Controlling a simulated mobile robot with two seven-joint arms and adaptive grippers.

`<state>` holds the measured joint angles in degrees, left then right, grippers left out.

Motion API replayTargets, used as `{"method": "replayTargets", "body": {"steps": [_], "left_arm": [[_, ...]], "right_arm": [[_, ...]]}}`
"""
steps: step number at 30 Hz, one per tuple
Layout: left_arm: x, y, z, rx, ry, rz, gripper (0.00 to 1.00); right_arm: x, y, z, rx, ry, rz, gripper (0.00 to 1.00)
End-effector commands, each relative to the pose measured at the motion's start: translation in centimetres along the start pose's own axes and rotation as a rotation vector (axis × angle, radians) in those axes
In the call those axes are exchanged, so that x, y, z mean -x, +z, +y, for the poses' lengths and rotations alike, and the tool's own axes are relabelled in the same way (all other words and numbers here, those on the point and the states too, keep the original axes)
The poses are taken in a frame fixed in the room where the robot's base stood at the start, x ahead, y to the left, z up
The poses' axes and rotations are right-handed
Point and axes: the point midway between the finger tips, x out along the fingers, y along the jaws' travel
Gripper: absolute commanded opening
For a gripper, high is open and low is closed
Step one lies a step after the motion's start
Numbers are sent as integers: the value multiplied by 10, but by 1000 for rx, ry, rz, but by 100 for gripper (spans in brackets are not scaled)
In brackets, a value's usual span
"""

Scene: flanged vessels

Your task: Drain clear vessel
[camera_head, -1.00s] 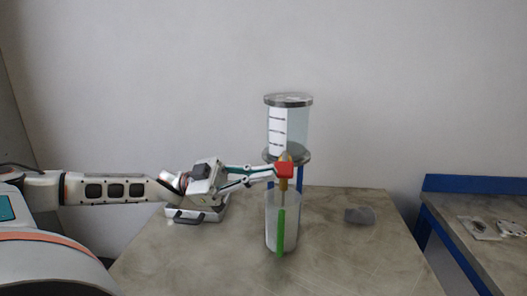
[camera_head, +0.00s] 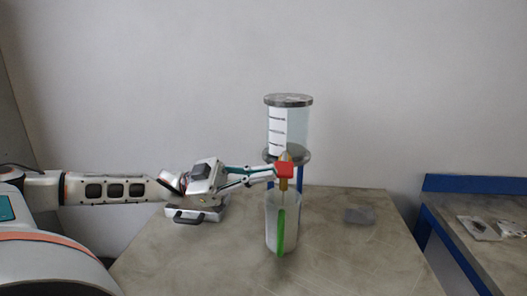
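The clear vessel (camera_head: 296,128) stands upright on blue legs on the table, with a metal lid, a lower metal flange and a white scale strip. A brass valve (camera_head: 284,185) hangs below its flange. A translucent container (camera_head: 271,225) with a green strip on its front stands under the valve; a thin line shows between valve and container. My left gripper (camera_head: 283,170) comes in from the left, with its fingertips at the red handle (camera_head: 285,171) of the valve. I cannot tell how tightly its fingers are closed there. My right gripper is not in view.
A white case with a dark handle (camera_head: 188,217) lies on the table (camera_head: 340,262) behind my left gripper. A small grey block (camera_head: 358,216) lies to the right. A second table with blue edges (camera_head: 475,185) stands at the far right, holding small flat items.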

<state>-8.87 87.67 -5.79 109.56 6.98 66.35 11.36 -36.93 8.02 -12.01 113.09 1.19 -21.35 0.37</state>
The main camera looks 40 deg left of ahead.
Motion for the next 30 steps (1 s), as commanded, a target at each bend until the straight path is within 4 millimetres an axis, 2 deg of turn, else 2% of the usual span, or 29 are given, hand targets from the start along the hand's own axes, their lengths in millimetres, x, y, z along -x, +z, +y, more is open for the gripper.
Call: {"method": "replayTargets", "body": {"steps": [1,24,30], "left_arm": [[2,7,2,2,0,-14,0],[2,7,2,2,0,-14,0],[-1,-3,-2,-1,0,-11,0]], "right_arm": [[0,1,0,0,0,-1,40],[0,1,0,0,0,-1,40],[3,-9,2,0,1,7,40]]}}
